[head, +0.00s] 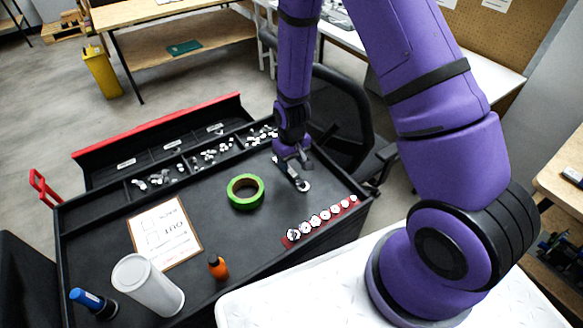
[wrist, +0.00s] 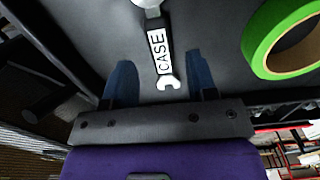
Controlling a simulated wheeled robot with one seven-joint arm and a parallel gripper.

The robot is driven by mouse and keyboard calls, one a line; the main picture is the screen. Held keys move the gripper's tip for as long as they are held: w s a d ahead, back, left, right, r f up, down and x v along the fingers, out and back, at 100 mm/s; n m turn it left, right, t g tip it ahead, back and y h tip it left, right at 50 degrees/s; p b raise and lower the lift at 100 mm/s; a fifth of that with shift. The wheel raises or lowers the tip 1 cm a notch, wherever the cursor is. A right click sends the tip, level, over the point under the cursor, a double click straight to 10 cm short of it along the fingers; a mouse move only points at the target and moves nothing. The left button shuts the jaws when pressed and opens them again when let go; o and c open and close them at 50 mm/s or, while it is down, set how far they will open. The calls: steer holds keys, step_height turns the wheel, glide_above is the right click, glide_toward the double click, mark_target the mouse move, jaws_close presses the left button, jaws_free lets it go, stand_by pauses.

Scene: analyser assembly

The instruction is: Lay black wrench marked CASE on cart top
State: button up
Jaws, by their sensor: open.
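The black wrench with a white CASE label (wrist: 158,48) shows in the wrist view against the dark cart top (wrist: 95,30). Its pale open jaw end points toward my gripper (wrist: 161,78), and its other end runs out of the top of the picture. My two blue fingers are apart, one on each side of the wrench, with gaps between. In the head view my gripper (head: 293,168) is low over the right part of the cart top (head: 250,225). The wrench (head: 303,185) shows partly there beside the fingers and appears to lie on the surface.
A green tape roll (head: 246,191) lies left of my gripper. A red strip with several round pieces (head: 320,220) lies nearer the front edge. Parts bins (head: 205,156) line the back.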

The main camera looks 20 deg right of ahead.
step_height(320, 180, up, 9)
step_height(320, 180, up, 12)
steer(key=t, duration=0.1)
glide_above(291, 171)
steer(key=s+d, duration=0.2)
steer(key=s+d+r+m+t, duration=0.15)
steer(key=s+r, duration=0.25)
steer(key=r, duration=0.6)
steer(key=s+d+r+t, duration=0.1)
steer(key=s+r, duration=0.5)
steer(key=s, duration=0.2)
steer(key=s+d+r+t, duration=0.1)
steer(key=s+d+r, duration=0.1)
steer(key=s+r, duration=0.5)
steer(key=shift+s+d+m+t, duration=0.25)
steer(key=shift+s+m+t, duration=0.1)
steer(key=shift+s, duration=0.85)
